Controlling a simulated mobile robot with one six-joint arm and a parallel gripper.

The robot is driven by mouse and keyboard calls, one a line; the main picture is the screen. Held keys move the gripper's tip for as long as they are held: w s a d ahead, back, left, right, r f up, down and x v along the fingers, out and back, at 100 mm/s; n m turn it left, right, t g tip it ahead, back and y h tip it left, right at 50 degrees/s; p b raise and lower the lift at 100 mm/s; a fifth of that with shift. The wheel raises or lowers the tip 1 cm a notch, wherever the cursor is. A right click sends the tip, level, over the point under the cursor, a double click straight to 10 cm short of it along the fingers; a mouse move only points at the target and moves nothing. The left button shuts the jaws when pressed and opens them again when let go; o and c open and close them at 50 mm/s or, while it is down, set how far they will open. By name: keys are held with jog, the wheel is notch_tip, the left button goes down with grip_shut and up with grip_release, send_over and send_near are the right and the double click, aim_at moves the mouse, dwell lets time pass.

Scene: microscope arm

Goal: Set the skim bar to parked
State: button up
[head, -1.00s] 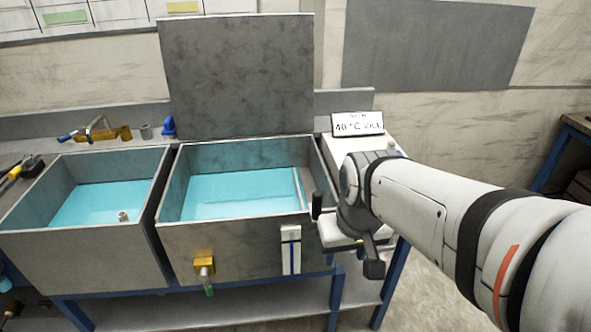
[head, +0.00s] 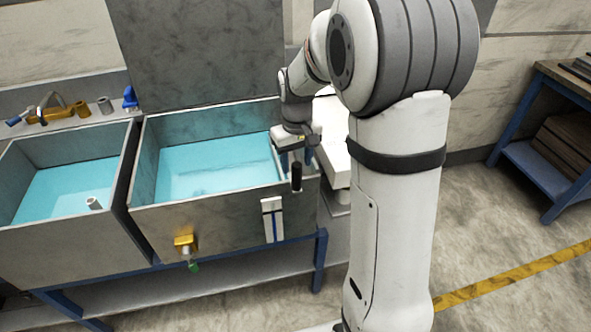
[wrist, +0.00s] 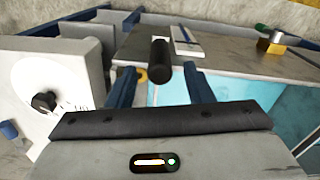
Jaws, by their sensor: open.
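The right-hand tank (head: 225,208) holds blue water. A thin pale strip, apparently the skim bar (head: 277,156), lies along the right side of its water. A black upright handle (head: 296,177) stands at the tank's front right corner. It shows in the wrist view as a black cylinder (wrist: 160,62). My gripper (head: 297,158) is over that corner, just behind the handle in the head view. In the wrist view its blue fingers (wrist: 158,72) are apart, with the handle appearing between their tips. I cannot tell whether they touch it.
A white plate with a dark stripe (head: 272,219) is on the tank's front, beside a brass valve (head: 185,242). A white unit with a black knob (wrist: 43,102) is close at left in the wrist view. The left tank (head: 75,225) also holds water.

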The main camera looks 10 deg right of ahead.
aim_at(296, 173)
notch_tip(296, 173, down, 5)
jog(key=shift+r, duration=0.1)
dwell(0.3)
grip_shut()
dwell(0.4)
jog(key=shift+a, duration=0.1)
